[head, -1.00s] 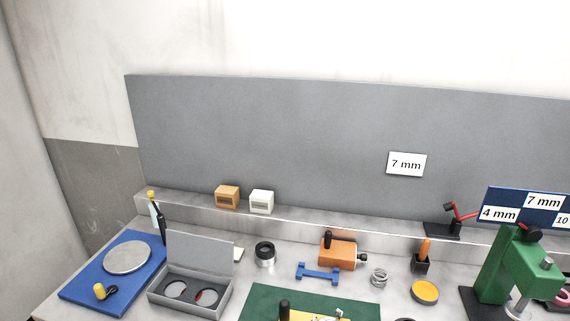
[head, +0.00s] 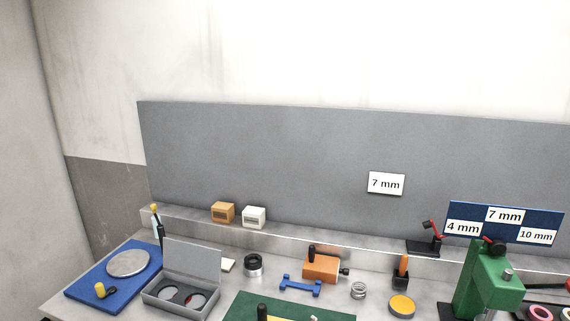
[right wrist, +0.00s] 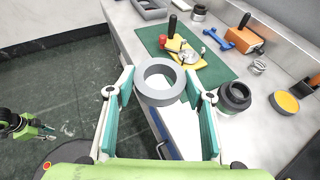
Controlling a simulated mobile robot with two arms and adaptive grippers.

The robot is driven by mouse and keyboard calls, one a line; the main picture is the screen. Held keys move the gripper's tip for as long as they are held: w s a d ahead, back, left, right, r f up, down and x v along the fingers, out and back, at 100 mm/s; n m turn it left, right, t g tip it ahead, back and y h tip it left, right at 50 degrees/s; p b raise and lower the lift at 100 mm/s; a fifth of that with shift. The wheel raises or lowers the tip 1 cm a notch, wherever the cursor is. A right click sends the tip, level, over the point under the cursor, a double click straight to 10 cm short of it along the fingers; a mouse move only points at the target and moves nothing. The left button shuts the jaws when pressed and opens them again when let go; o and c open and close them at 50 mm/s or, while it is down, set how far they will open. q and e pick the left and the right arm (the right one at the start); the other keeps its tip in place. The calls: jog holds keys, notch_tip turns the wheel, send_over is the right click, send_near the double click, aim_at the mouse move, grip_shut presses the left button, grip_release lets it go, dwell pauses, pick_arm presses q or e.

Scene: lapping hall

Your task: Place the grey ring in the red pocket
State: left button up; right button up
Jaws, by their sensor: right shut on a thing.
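The grey ring (right wrist: 160,82) is held between the teal fingers of my right gripper (right wrist: 160,88) in the right wrist view, over the bench's front edge. An open grey case (head: 180,299) stands at the left of the bench in the head view. Its dark insert has two round grey areas with slivers of red at their edges; I cannot tell which is the red pocket. Part of the case (right wrist: 150,12) shows at the top of the right wrist view. A green and black part at that view's left edge may be my left arm; its fingers are unclear.
A green mat (head: 285,306) with a yellow fixture lies mid-bench. A black ring (head: 253,265), an orange block (head: 321,269), a blue gauge (head: 300,286) and a spring (head: 358,290) stand behind it. A blue mat (head: 80,290) lies left of the case. A green press (head: 490,280) stands right.

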jog(key=r, duration=0.2)
jog(key=shift+s+d+r, duration=0.1)
jog(key=shift+s+r, duration=0.2)
jog(key=shift+s, duration=0.1)
notch_tip(320, 180, up, 10)
jog(key=s+d+n+g+y, duration=0.1)
jog(key=s+d+n, duration=0.1)
jog(key=s, duration=0.1)
jog(key=shift+d+f, duration=0.15)
jog(key=shift+f, duration=0.1)
dwell(0.3)
